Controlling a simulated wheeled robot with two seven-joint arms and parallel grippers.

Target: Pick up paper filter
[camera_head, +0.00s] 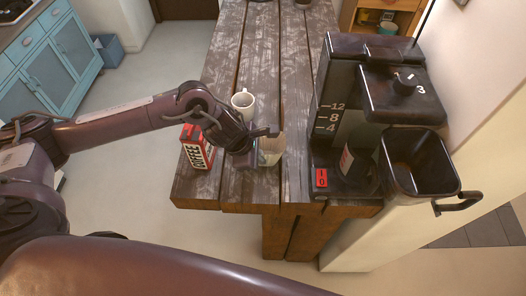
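The paper filter (273,150) is a pale, cup-like piece at the near part of the wooden table, left of the coffee machine (349,115). My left gripper (257,148) reaches in from the left and is right at the filter's left side. Its fingers look spread apart, one at the filter's far side and one near its left edge. Part of the filter is hidden by the gripper, and I cannot tell whether they touch. My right gripper is out of view.
A red coffee package (197,152) stands left of my gripper. A white mug (243,102) stands just behind it. The black coffee machine and its open filter basket (417,163) fill the table's right side. The wooden table (235,50) is mostly clear farther back.

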